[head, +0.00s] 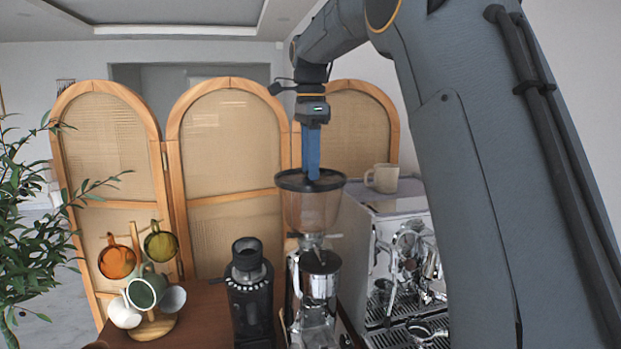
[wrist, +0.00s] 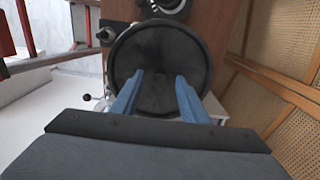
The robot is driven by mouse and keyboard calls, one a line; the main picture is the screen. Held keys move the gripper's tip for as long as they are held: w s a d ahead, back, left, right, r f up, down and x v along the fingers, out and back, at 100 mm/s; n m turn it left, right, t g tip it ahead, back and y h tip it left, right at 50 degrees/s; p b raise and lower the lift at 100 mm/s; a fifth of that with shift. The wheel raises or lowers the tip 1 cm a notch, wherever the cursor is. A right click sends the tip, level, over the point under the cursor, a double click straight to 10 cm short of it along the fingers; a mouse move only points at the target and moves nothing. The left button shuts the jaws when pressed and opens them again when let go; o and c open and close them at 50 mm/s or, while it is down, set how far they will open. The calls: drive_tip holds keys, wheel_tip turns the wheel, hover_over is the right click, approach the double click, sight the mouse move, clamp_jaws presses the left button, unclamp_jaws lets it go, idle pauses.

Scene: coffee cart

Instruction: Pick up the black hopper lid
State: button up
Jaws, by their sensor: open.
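The black hopper lid (head: 292,181) lies on top of the clear hopper (head: 311,210) of the tall silver grinder (head: 320,285). In the wrist view the lid (wrist: 160,50) is a round dark disc with a raised rim, filling the upper middle. My gripper (head: 313,176) points down over the lid, its blue fingers at the lid's middle in the head view. In the wrist view my gripper (wrist: 155,85) is open, with the two blue fingers apart and lid surface showing between them. Whether the fingertips touch the lid I cannot tell.
A beige mug (head: 384,178) stands on the espresso machine (head: 385,210) just right of the lid. A black grinder (head: 250,290) stands to the left. A mug tree with several mugs (head: 144,292) is further left. A folding screen (head: 225,150) stands behind.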

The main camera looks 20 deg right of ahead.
clamp_jaws()
drive_tip(key=shift+r, duration=0.1)
